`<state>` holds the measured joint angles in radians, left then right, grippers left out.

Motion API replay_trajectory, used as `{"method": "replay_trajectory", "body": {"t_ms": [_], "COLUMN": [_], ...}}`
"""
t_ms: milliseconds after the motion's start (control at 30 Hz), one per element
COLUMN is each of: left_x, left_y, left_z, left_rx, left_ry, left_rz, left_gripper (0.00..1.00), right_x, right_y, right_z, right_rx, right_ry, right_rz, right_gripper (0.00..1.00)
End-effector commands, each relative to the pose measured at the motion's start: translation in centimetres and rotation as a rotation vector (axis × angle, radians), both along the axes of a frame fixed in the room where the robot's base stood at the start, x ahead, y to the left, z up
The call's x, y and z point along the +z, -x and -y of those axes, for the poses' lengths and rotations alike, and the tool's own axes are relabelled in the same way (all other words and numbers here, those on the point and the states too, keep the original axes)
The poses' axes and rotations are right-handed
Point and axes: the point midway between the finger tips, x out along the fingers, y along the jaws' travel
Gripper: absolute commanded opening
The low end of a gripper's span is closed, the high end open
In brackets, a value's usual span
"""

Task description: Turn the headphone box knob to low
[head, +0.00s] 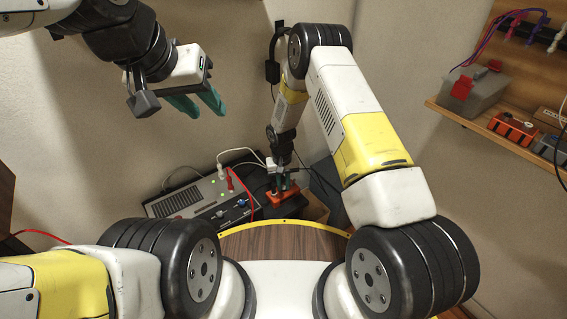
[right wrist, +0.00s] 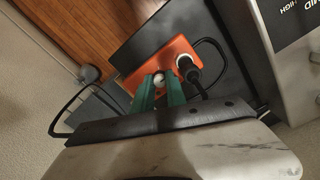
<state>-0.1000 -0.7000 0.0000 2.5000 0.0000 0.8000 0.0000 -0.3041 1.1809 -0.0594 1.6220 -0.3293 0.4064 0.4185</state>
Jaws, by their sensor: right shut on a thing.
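The headphone box is a small orange box (head: 281,197) at the right end of the grey mixer; it also shows in the right wrist view (right wrist: 153,63). A pale round knob (right wrist: 159,79) is on its face, with black plugs and a cable beside it. My right gripper (head: 280,182) is over the box, its green fingers (right wrist: 160,91) shut on the knob from both sides. The fingers partly cover the knob, and its pointer and setting marks cannot be read. My left gripper (head: 197,103) is open and empty, high above the mixer to the left.
The grey mixer (head: 190,202) with sliders and green lights lies left of the box; part shows in the right wrist view. A white plug with a cable and a red cable (head: 246,186) run across it. A wooden shelf (head: 470,124) with boxes is at right.

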Motion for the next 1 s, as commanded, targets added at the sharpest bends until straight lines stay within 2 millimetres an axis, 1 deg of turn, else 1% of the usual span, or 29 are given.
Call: {"method": "replay_trajectory", "body": {"t_ms": [700,1000], "left_x": [0.00,0.00], "left_y": [0.00,0.00], "left_z": [0.00,0.00], "left_rx": [0.000,0.000], "left_ry": [0.000,0.000], "left_rz": [0.000,0.000], "left_gripper": [0.36,0.36], "right_x": [-0.03,-0.03], "right_y": [0.06,0.08], "right_z": [0.12,0.11], "right_rx": [0.677,0.909], "right_ry": [0.000,0.000], "right_rz": [-0.001,-0.001], "right_gripper": [0.00,0.00]}}
